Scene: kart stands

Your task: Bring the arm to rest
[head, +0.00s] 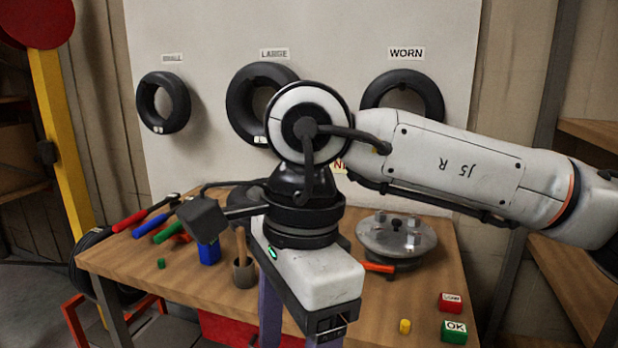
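My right arm comes in from the right across the middle of the head view, marked "J5 R". Its wrist hangs in front of the workbench, and my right gripper (298,331) points down at the bottom centre. Its two purple fingers stand apart with a gap between them. The fingertips are cut off by the lower picture edge, and I see nothing held between the visible parts. My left gripper is not in view.
Tires hang on the white board (205,60) behind.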

